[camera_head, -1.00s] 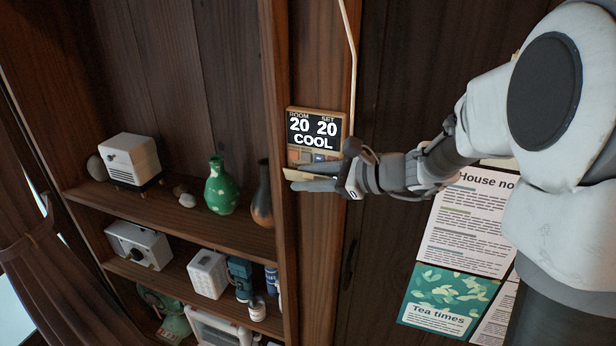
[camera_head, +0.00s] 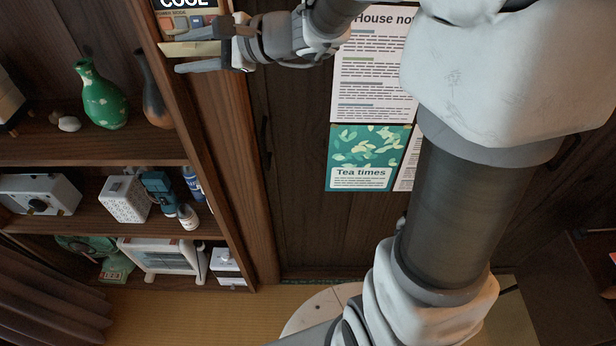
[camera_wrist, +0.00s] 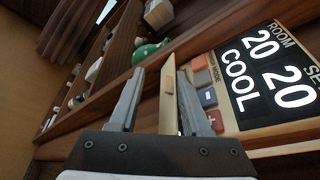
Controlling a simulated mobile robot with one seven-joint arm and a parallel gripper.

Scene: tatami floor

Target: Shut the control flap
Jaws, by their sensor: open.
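The control panel (camera_wrist: 265,80) is a tan-framed wall unit with a black display reading room 20, set 20, COOL. In the head view only its lower part (camera_head: 186,22) shows, at the top edge. Below the display is a row of buttons (camera_wrist: 206,97). The control flap (camera_wrist: 168,96) is a thin cream plate standing out from the panel's lower edge, so it is open. My gripper (camera_wrist: 159,74) is open, with one finger on each side of the flap. I cannot tell whether either finger touches it.
A wooden shelf (camera_head: 90,150) on the left holds a green vase (camera_head: 103,98), a dark vase (camera_head: 152,92) and several small appliances. Posters (camera_head: 370,158) hang on the dark wall right of the panel. Tatami floor (camera_head: 190,315) shows below.

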